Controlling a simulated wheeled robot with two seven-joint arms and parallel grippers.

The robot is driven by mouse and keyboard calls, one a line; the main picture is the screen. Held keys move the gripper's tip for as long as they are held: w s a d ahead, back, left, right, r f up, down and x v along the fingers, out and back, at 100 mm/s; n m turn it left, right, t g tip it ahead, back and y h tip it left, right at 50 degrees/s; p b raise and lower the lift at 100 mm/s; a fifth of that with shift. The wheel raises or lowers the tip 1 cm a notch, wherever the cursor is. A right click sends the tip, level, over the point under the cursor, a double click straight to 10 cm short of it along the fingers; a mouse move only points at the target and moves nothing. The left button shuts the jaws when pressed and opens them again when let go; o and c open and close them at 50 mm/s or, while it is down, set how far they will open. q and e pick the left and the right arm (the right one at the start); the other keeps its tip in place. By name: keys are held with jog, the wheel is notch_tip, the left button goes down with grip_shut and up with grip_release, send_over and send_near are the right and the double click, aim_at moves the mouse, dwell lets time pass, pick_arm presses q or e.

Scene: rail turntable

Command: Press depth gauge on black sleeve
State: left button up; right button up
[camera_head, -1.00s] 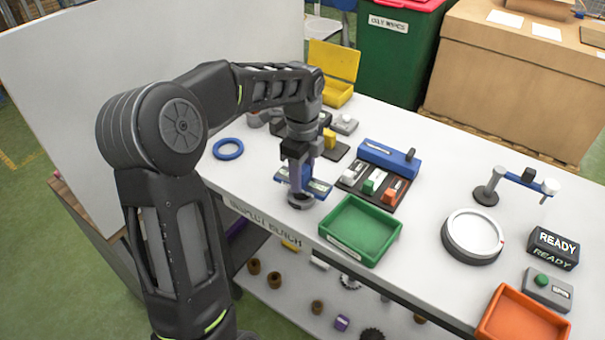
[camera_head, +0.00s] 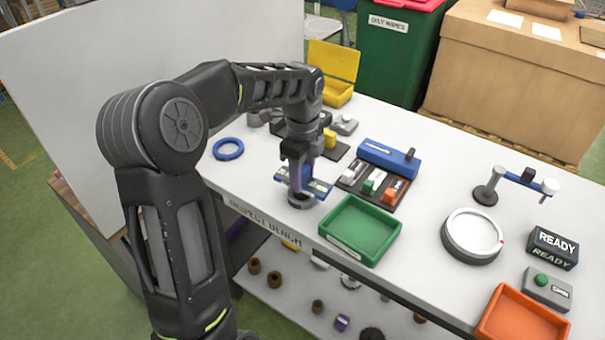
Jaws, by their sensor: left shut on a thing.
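My left gripper (camera_head: 302,178) points down over the bench and is shut on a blue depth gauge (camera_head: 319,187), whose crossbar sticks out on both sides of the fingers. Directly below is a dark round piece (camera_head: 300,203) on the bench, which looks like the black sleeve. The gripper and gauge cover most of it, and I cannot tell whether the gauge touches it. My right gripper is not in view.
A green tray (camera_head: 332,240) stands close to the right of the gripper. Behind it are a dark rack (camera_head: 347,187) with coloured blocks and a blue case (camera_head: 388,155). A blue ring (camera_head: 229,149) lies at left. A round dial (camera_head: 447,236) and an orange tray (camera_head: 482,330) are farther right.

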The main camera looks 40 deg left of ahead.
pick_arm(q)
jog(key=shift+r+p, duration=2.95)
jog(key=shift+r, duration=0.55)
jog(key=shift+f, duration=0.1)
